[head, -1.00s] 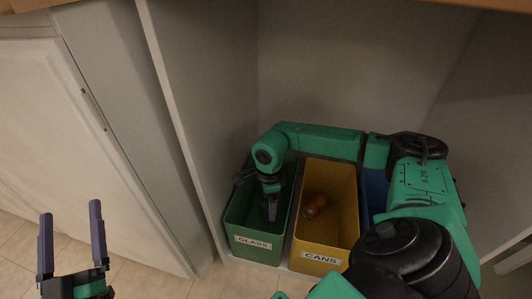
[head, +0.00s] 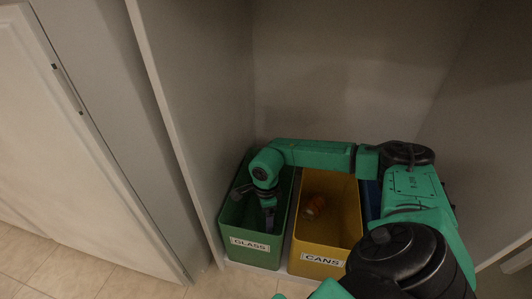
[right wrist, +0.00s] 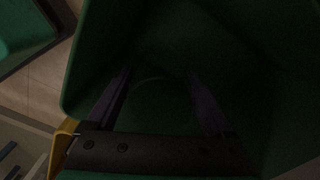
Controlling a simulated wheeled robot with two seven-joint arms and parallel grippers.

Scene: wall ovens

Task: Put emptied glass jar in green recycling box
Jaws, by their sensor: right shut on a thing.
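The green recycling box (head: 252,263), labelled GLASS, stands at the left of a row of bins in the cabinet. My right gripper (head: 269,218) points down inside it, below the rim. In the right wrist view, the fingers of my right gripper (right wrist: 160,95) are apart, with a faint curved rim of the clear glass jar (right wrist: 155,80) between them. They are shut on the jar, which is very dim against the dark green walls of the box. In the head view the jar cannot be made out. My left gripper is out of view.
A blue box (head: 372,197) is partly hidden behind my right arm. The cabinet's left side panel (head: 170,110) rises close to the green box.

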